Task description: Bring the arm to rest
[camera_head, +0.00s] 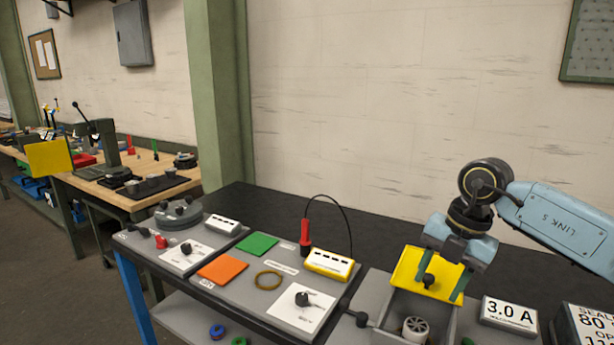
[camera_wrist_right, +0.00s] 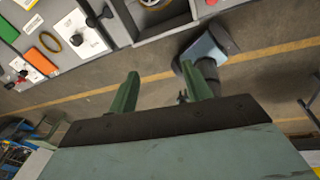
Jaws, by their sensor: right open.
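My right arm (camera_head: 560,222) reaches in from the right edge of the head view, over the right part of the bench. My right gripper (camera_head: 441,278) points down in front of the raised yellow lid (camera_head: 408,268) of a grey box (camera_head: 440,325). Its green fingers are apart. In the right wrist view the gripper (camera_wrist_right: 160,90) is open with nothing between its fingers, only the floor beyond. A black knob on the lid shows between the fingers in the head view. My left gripper is in neither view.
The bench holds an orange pad (camera_head: 222,268), a green pad (camera_head: 257,244), a belt ring (camera_head: 268,280), a red-handled probe (camera_head: 305,238) and a yellow block (camera_head: 328,263). A "3.0 A" sign (camera_head: 509,313) stands right of the box.

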